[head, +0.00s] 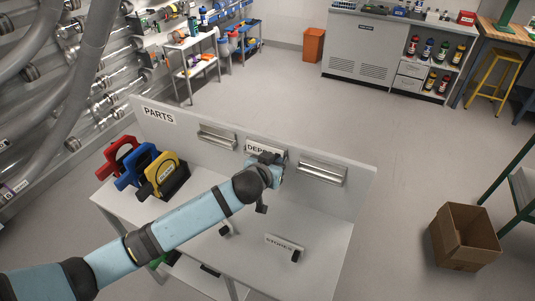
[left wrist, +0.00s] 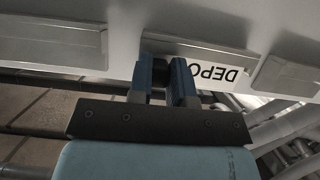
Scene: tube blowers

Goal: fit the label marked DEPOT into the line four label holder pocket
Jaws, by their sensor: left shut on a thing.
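The white label marked DEPOT (head: 258,147) is at the middle holder on the upright grey panel. My left gripper (head: 265,158) is in front of it and covers part of it. In the left wrist view the DEPOT label (left wrist: 222,73) appears upside down, its last letter hidden by the fingers. My left gripper (left wrist: 169,80) is shut on it, the fingers close to the middle holder (left wrist: 200,48). I cannot tell whether the label is seated in the pocket. The left holder (head: 217,137) and right holder (head: 322,173) look empty. My right gripper is not in view.
A label marked STORES (head: 281,241) lies on the grey bench (head: 310,262). Red, blue and yellow (head: 164,171) items stand at the bench's left, near a PARTS sign (head: 158,115). A cardboard box (head: 466,238) is on the floor at right.

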